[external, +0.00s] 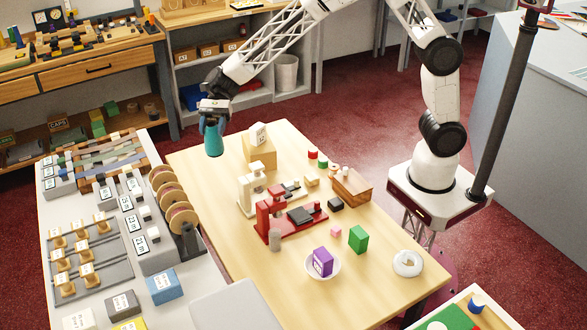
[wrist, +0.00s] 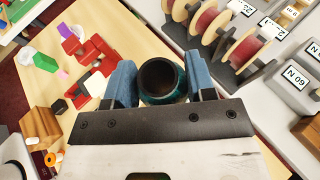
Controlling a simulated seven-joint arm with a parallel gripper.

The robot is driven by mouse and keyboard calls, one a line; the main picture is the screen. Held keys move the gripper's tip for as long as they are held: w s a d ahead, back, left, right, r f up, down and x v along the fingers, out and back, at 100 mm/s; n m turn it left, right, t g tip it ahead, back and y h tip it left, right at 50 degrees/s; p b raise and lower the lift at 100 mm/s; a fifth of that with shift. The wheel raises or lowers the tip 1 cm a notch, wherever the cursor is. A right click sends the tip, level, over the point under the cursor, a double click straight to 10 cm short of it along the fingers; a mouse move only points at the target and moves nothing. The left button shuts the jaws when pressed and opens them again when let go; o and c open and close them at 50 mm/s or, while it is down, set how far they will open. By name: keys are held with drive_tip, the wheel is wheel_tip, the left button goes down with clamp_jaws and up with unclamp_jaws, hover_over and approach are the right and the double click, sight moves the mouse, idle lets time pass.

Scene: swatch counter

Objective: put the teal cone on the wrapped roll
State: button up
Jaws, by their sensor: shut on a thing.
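The teal cone (external: 213,140) is held by my gripper (external: 213,112) in the air near the table's far left corner. In the wrist view the cone (wrist: 161,82) shows its round, dark, hollow end between the two blue fingers of my gripper (wrist: 163,85). A white ring-shaped roll, which looks like the wrapped roll (external: 407,264), lies on the table's near right part, well away from the cone. A white shape that seems to be the same roll (wrist: 25,56) is at the left of the wrist view. Nothing is seen on top of it.
A white bowl (external: 334,275) with a purple block (external: 322,261) and a green block (external: 358,239) stand left of the roll. Red (external: 271,215) and cream (external: 252,188) devices and a wooden box (external: 352,184) occupy the middle. The table's near left part is clear.

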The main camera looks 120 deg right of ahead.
drive_tip(key=s+a+r+n+g+y, duration=0.1)
drive_tip(key=s+a+r+n+g, duration=0.2)
drive_tip(key=a, duration=0.6)
drive_tip(key=s+a+r+y, duration=0.1)
drive_tip(key=s+a+r, duration=0.25)
drive_tip(key=a, duration=0.55)
drive_tip(key=s+a+n+g, duration=0.4)
drive_tip(key=s+a+g, duration=0.1)
drive_tip(key=s+a, duration=1.35)
drive_tip(key=s+a+f+n+g, duration=0.1)
drive_tip(key=s+a+n+g, duration=0.15)
drive_tip(key=s+a, duration=0.6)
drive_tip(key=s+a+f+n+g, duration=0.2)
drive_tip(key=s+a+g, duration=0.15)
drive_tip(key=s, duration=1.05)
wheel_tip(320, 180, down, 12)
drive_tip(key=shift+w+a+t, duration=0.15)
drive_tip(key=shift+w+t, duration=0.05)
drive_tip(key=shift+t, duration=0.1)
drive_tip(key=shift+w+r+h, duration=0.1)
drive_tip(key=shift+h, duration=0.2)
drive_tip(key=w+a+f, duration=0.1)
drive_tip(key=w+a, duration=0.8)
drive_tip(key=w, duration=0.4)
drive_tip(key=shift+a+f, duration=0.15)
drive_tip(key=shift+f, duration=0.1)
